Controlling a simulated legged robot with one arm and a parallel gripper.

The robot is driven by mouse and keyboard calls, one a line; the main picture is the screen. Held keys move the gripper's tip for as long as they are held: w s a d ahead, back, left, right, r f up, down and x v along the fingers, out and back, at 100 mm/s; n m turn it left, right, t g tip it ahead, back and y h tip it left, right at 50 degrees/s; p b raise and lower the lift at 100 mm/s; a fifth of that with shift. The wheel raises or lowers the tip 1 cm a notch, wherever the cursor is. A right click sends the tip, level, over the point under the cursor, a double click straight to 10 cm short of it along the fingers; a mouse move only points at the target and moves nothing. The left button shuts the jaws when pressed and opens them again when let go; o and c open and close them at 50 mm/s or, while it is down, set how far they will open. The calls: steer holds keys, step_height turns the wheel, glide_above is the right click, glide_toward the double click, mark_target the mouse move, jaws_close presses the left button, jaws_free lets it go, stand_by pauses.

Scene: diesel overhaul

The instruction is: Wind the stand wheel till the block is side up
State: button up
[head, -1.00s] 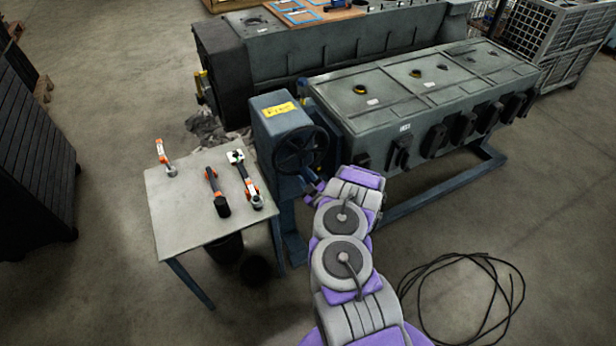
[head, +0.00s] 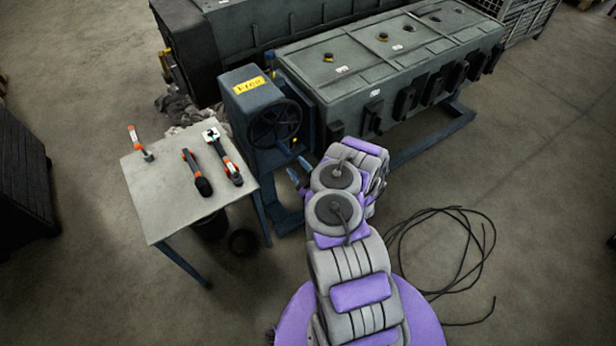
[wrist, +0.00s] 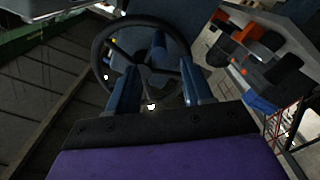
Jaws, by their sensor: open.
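The dark stand wheel (head: 274,122) is on the front of the blue stand head (head: 243,95), which bears a yellow label. The long grey block (head: 390,58) is held behind it, a broad face with several round holes upward and a row of dark fittings along its near side. My gripper (head: 299,175) is in front of the wheel, low and to its right, open and apart from it in the head view. In the wrist view the wheel (wrist: 98,62) lies beyond my two blue fingers (wrist: 160,88); nothing is held between them.
A small table (head: 165,205) with several orange-and-black tools stands left of the stand. A second large dark engine (head: 215,50) is behind. A coil of black cable (head: 455,250) lies on the floor at right. A dark slatted crate (head: 22,170) is at far left.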

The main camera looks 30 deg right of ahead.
steer(key=s+p, duration=0.2)
steer(key=s, duration=0.5)
steer(key=shift+w, duration=0.1)
